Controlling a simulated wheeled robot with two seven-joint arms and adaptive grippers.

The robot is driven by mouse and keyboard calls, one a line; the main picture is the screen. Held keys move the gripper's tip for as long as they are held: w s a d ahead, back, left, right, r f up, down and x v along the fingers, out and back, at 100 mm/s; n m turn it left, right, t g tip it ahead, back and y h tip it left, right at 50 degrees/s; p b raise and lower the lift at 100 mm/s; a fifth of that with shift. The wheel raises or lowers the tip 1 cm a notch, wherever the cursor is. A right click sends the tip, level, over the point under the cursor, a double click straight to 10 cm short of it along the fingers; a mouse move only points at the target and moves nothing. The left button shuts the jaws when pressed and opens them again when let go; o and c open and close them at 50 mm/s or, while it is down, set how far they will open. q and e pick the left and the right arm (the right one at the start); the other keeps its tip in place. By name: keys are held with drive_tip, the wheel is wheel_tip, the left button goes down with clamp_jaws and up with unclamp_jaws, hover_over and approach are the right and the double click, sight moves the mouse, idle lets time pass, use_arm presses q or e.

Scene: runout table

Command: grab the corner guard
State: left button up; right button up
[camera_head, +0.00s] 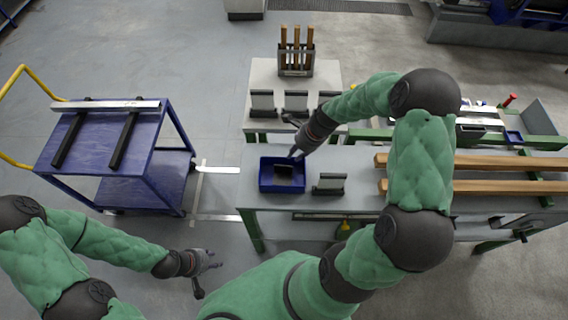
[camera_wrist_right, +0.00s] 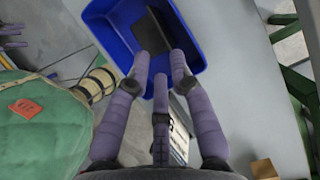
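A dark corner guard (camera_head: 284,172) lies inside a blue bin (camera_head: 262,182) on the grey table; it also shows in the right wrist view (camera_wrist_right: 150,33). Another dark and grey corner guard (camera_head: 329,184) stands on the table just right of the bin. My right gripper (camera_head: 295,152) is at the bin's far right rim; in the wrist view its fingers (camera_wrist_right: 160,58) are spread and point into the bin, with nothing seen between them. Whether they touch the guard I cannot tell. My left gripper (camera_head: 207,272) hangs open and empty over the floor, left of the table.
Several similar pieces (camera_head: 262,102) stand on a rear table, with a rack (camera_head: 296,62) of wooden handles behind. Long wooden bars (camera_head: 500,187) lie on the table at right. A blue cart (camera_head: 115,150) stands at left. Clear floor separates cart and table.

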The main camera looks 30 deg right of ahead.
sight(283, 166)
drive_tip(key=b+x, duration=0.1)
drive_tip(key=x, duration=0.4)
drive_tip(key=shift+s+a, duration=0.1)
drive_tip(key=shift+a, duration=0.1)
drive_tip(key=shift+f, duration=0.25)
drive_tip(key=shift+a+f, duration=0.25)
drive_tip(key=shift+f, duration=0.25)
drive_tip(key=x, duration=0.2)
drive_tip(key=b+x, duration=0.1)
drive_tip(key=x, duration=0.1)
drive_tip(key=shift+w, duration=0.3)
drive_tip(key=shift+r, duration=0.1)
clamp_jaws()
